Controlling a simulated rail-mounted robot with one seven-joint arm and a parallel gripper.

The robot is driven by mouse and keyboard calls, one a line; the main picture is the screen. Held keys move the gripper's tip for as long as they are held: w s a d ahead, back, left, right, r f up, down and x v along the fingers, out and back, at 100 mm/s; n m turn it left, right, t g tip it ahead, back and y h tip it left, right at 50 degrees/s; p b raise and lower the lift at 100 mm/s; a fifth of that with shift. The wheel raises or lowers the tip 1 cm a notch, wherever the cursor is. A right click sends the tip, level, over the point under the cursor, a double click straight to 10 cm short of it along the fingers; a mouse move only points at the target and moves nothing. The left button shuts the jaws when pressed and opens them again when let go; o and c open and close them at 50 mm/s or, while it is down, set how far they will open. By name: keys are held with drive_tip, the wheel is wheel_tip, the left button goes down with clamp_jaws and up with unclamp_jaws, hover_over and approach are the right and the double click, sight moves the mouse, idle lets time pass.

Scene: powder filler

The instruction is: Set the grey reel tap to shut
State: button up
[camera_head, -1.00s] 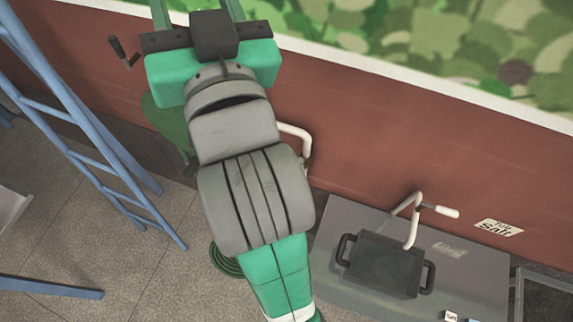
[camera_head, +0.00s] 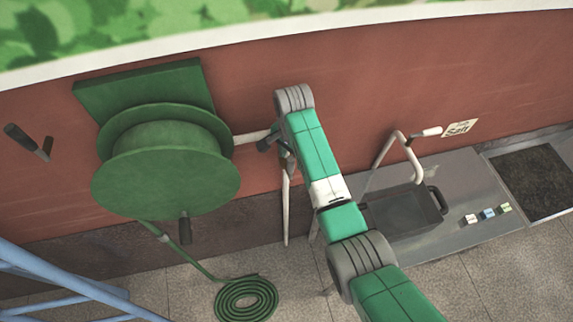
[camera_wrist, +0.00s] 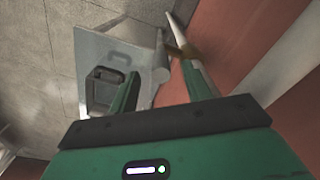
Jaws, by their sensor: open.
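The large green hose reel (camera_head: 165,180) is on the red wall at the left of the head view. A pale pipe (camera_head: 250,137) runs from its right side to behind my arm, and a pale upright pipe (camera_head: 285,210) comes down below. I cannot clearly make out the grey tap or its setting; my arm covers that part. In the wrist view a pale pipe with a brownish fitting (camera_wrist: 178,48) shows just beyond the fingertips, toward the right finger.
A sink counter (camera_head: 450,185) with a curved white spout (camera_head: 392,143) and a dark basin (camera_head: 405,212) stands at the right. A coiled hose (camera_head: 246,298) lies on the floor. A blue ladder (camera_head: 60,285) is at lower left. A dark-handled lever (camera_head: 28,140) sits at far left.

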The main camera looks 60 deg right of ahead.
sight(291, 165)
wheel_tip(291, 165, down, 4)
drive_tip(key=shift+f, duration=0.25)
drive_tip(key=shift+w, duration=0.1)
drive_tip(key=shift+c, duration=0.2)
clamp_jaws()
